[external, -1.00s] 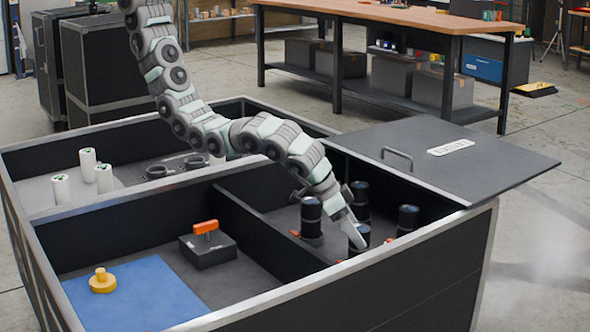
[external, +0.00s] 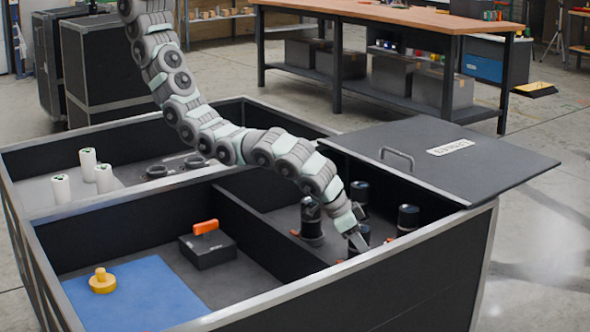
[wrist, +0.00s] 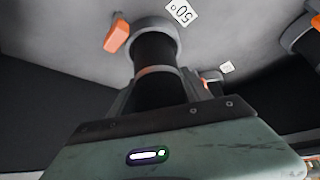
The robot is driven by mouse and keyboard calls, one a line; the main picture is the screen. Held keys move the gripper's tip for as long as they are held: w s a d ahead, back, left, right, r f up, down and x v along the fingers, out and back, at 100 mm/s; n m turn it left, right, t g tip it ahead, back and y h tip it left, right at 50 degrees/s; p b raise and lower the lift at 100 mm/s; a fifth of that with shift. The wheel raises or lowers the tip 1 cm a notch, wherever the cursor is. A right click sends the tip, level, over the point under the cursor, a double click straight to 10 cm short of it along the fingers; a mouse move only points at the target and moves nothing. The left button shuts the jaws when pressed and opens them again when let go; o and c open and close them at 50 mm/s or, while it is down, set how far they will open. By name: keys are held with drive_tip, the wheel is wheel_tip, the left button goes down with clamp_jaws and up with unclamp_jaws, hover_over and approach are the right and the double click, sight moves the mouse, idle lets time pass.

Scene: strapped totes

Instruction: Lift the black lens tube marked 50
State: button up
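The black lens tube (wrist: 156,52) with a grey collar and an orange tab shows in the wrist view, with a white label (wrist: 182,12) reading 50 beside it. The fingers of my gripper (wrist: 158,88) stand on both sides of this tube, close against it. Whether they press on it I cannot tell. In the external view my gripper (external: 359,238) is low in the right compartment, at the front tube (external: 355,245), and partly covers it. The tube appears to stand on the compartment floor.
Other black tubes stand close by: one at left (external: 311,220), one behind (external: 359,192), one at right (external: 408,218). The compartment's divider (external: 255,235) and the tote's front rim (external: 400,243) rise around them. A grey lid (external: 470,165) covers the back right.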

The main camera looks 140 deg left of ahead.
clamp_jaws()
idle(0.4)
idle(0.4)
